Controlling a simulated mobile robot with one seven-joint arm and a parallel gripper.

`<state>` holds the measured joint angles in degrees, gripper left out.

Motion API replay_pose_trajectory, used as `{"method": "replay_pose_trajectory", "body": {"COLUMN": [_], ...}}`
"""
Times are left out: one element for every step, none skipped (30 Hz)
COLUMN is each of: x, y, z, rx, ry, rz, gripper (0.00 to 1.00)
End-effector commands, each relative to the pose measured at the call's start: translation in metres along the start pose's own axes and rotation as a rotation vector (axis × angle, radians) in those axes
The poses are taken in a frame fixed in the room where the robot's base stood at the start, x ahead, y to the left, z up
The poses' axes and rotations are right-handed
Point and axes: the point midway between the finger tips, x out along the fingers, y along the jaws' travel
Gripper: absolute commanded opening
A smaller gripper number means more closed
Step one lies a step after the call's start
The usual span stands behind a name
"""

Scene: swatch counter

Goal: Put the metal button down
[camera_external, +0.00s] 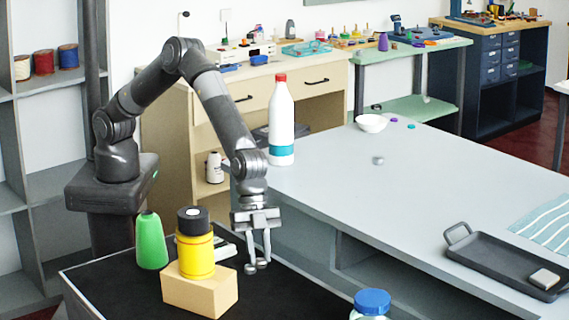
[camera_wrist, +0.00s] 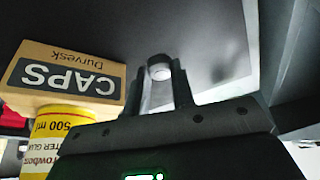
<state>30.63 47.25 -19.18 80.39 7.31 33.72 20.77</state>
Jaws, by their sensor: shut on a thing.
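My gripper (camera_external: 257,266) points down over the black top (camera_external: 285,295) at the front, just right of the cardboard box. Its two fingers are shut on a small round metal button (camera_wrist: 160,72), which shows between the fingertips in the wrist view. In the outside view the fingertips are low, close to the black top. I cannot tell whether the button touches it. A second small metallic round piece (camera_external: 378,160) lies alone on the grey counter.
The cardboard box (camera_external: 200,292) marked CAPS, with a yellow glue bottle (camera_external: 195,255) on it, stands close left of my gripper. A green cone (camera_external: 151,240) is behind it. A white bottle (camera_external: 281,120), white bowl (camera_external: 371,123) and dark tray (camera_external: 490,262) are on the grey counter (camera_external: 400,200).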

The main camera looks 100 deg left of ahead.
Motion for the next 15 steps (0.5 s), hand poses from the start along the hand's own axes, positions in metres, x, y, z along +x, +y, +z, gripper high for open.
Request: {"method": "replay_pose_trajectory", "body": {"x": [0.007,0.010,0.013,0.015,0.017,0.019,0.021,0.024,0.029,0.033,0.038,0.043,0.047,0.049,0.051], "y": [0.000,0.000,0.000,0.000,0.000,0.000,0.000,0.000,0.000,0.000,-0.001,-0.001,-0.001,-0.001,-0.001], "z": [0.003,0.004,0.006,0.006,0.007,0.008,0.009,0.010,0.013,0.014,0.016,0.018,0.020,0.021,0.021], "rx": [0.000,0.000,0.000,0.000,0.000,0.000,0.000,0.000,0.000,0.000,0.000,0.000,0.000,0.000,0.000], "ry": [-0.002,-0.002,-0.001,0.000,0.000,0.000,-0.001,-0.002,-0.002,-0.002,-0.002,-0.002,-0.002,-0.001,0.000], "rz": [0.001,0.000,0.000,0.000,-0.001,-0.001,0.000,0.000,0.000,0.000,0.000,0.000,0.000,-0.001,-0.001], "gripper": [0.02,0.02,0.02,0.02,0.02,0.02,0.02,0.02,0.02,0.02,0.02,0.02,0.02,0.02,0.02]}}
